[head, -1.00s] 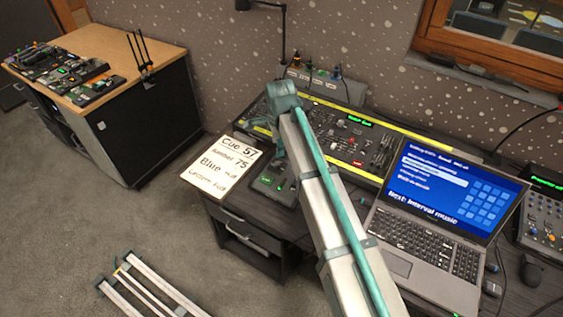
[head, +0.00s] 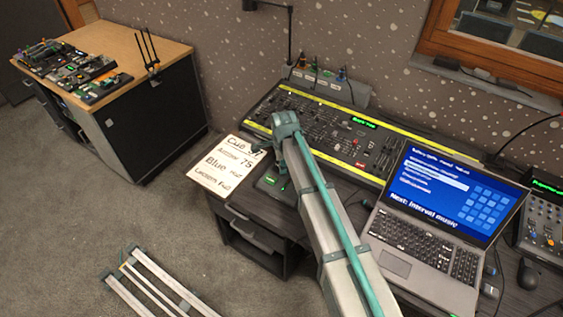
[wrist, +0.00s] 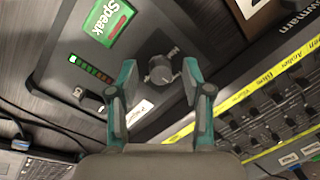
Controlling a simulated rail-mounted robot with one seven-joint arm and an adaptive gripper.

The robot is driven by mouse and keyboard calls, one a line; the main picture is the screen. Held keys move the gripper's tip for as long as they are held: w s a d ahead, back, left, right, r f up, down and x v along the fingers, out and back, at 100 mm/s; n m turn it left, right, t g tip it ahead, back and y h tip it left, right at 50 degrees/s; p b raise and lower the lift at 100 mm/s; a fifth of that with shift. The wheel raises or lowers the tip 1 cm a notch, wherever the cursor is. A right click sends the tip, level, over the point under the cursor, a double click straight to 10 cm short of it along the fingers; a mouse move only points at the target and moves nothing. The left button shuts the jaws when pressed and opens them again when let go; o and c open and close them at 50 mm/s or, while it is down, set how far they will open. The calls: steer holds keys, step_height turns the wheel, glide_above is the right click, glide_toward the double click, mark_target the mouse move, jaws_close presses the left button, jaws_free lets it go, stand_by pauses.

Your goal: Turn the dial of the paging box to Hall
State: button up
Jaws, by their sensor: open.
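The paging box (wrist: 75,50) is a dark panel with a lit green Speak button (wrist: 108,20), a row of level lights and a small switch. Its grey round dial (wrist: 160,70) sits at the panel's right part, with small white labels near it that I cannot read. My gripper (wrist: 159,75) is open, with one teal fingertip on each side of the dial in the wrist view. I cannot tell whether either finger touches it. In the head view, the paging box (head: 268,184) is partly hidden behind my arm.
The fader desk (head: 330,130) with yellow strips stands behind and right of the box. A cue card (head: 226,170) lies to the left. An open laptop (head: 440,200) stands to the right. A cable runs along the desk beside the laptop.

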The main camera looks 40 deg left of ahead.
jaws_close()
steer(key=shift+n, duration=0.4)
steer(key=n+b, duration=0.1)
steer(key=n, duration=0.2)
steer(key=shift+n, duration=0.3)
steer(key=n+b, duration=0.1)
steer(key=n, duration=0.3)
steer(key=shift+n+g, duration=0.3)
steer(key=n+h, duration=0.1)
steer(key=n, duration=0.3)
steer(key=shift+w+a, duration=0.1)
steer(key=shift+n+b, duration=0.35)
steer(key=shift+n, duration=2.05)
